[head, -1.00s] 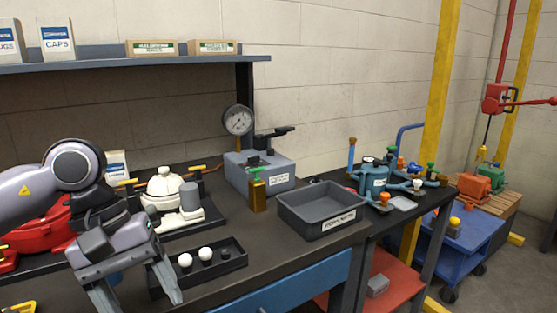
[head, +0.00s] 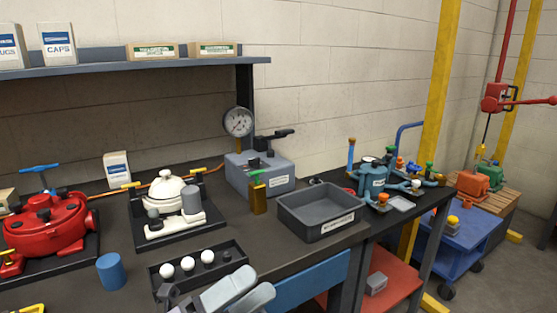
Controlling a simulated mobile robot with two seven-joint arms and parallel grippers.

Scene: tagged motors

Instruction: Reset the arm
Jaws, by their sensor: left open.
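My left gripper (head: 248,286) is at the bottom edge of the head view, in front of the small black tray (head: 238,262). The rest of that arm is mostly cut off by the frame. My right gripper is out of view.
The black tray holds three white knobs (head: 188,264) and a dark one (head: 227,257). A blue cylinder (head: 111,271) stands left of it. Behind are a red motor (head: 47,224), a white motor (head: 168,190) and a grey bin (head: 320,213).

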